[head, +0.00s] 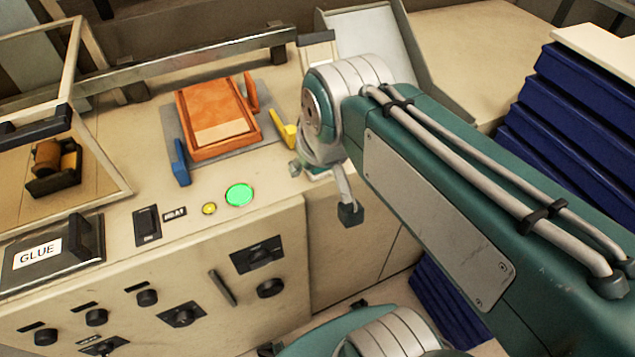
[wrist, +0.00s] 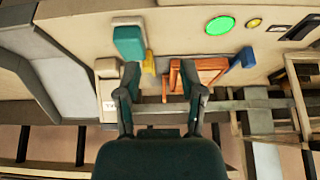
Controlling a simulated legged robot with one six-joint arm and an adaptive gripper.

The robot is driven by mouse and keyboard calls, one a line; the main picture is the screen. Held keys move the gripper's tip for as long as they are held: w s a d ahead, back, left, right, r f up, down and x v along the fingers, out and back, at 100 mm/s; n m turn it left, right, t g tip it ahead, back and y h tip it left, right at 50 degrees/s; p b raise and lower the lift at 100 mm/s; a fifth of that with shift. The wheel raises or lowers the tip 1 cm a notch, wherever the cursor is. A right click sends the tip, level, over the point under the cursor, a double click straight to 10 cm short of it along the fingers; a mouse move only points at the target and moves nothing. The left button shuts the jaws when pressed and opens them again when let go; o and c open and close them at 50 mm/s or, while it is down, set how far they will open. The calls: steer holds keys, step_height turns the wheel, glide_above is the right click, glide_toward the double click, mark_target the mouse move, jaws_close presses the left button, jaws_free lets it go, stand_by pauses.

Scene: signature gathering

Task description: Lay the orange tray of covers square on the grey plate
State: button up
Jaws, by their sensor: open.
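The orange tray (head: 183,110) lies on the grey plate (head: 169,120) on the bench top, with pale covers (head: 222,130) inside it. Its edges look roughly in line with the plate; I cannot tell if it is exactly square. A blue stop (head: 181,163) stands at its left and a yellow stop (head: 284,131) at its right.
A green button (head: 239,195) and a small yellow one (head: 209,208) are in front of the plate. A GLUE box (head: 50,265) and a framed glass cover (head: 75,150) are at the left. A metal rail (head: 190,58) runs behind. Blue stacks (head: 575,125) stand at the right.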

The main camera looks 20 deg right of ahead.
steer(key=s+f, duration=0.3)
steer(key=shift+s+f, duration=0.1)
steer(key=shift+s, duration=0.2)
